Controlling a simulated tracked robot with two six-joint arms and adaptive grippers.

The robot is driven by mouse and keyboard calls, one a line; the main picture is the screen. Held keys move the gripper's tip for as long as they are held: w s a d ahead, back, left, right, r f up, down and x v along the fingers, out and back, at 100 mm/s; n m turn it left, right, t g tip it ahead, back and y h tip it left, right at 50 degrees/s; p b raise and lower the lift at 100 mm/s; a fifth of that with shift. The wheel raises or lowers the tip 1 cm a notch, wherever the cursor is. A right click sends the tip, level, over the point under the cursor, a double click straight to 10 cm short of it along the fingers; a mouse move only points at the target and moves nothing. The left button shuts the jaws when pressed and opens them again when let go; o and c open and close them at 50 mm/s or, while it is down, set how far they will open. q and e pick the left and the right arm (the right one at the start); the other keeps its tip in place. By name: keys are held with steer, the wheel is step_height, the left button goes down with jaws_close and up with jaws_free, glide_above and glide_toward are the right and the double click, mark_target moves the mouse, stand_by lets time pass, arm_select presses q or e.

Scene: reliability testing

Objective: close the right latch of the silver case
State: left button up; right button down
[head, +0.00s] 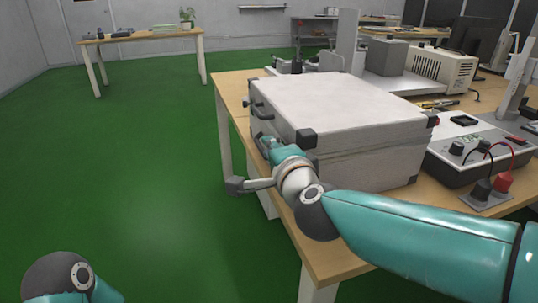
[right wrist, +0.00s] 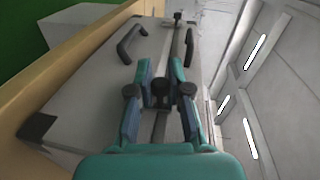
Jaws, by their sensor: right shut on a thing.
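The silver case (head: 345,112) stands on the wooden table with its lid down. Its front face, with a black handle (right wrist: 132,40), shows in the right wrist view. The far latch (right wrist: 178,18) is at the top of that view. My right gripper (head: 264,142) is at the front face near the seam between lid and body. In the right wrist view its fingers (right wrist: 161,68) are closed in on the right latch, which they mostly hide. I cannot tell the latch's exact position. Only a link of my left arm shows at the head view's bottom left.
The table (head: 320,262) has a narrow bare strip in front of the case. A meter box with red and black plugs (head: 480,150) stands close on the case's right. Other equipment (head: 440,70) stands behind. The green floor on the left is clear.

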steer(key=shift+d+m, duration=0.15)
steer(key=shift+m, duration=0.15)
stand_by(0.4)
steer(key=c, duration=1.1)
jaws_free()
steer(key=shift+w, duration=0.1)
steer(key=v, duration=1.2)
steer(key=shift+d, duration=0.1)
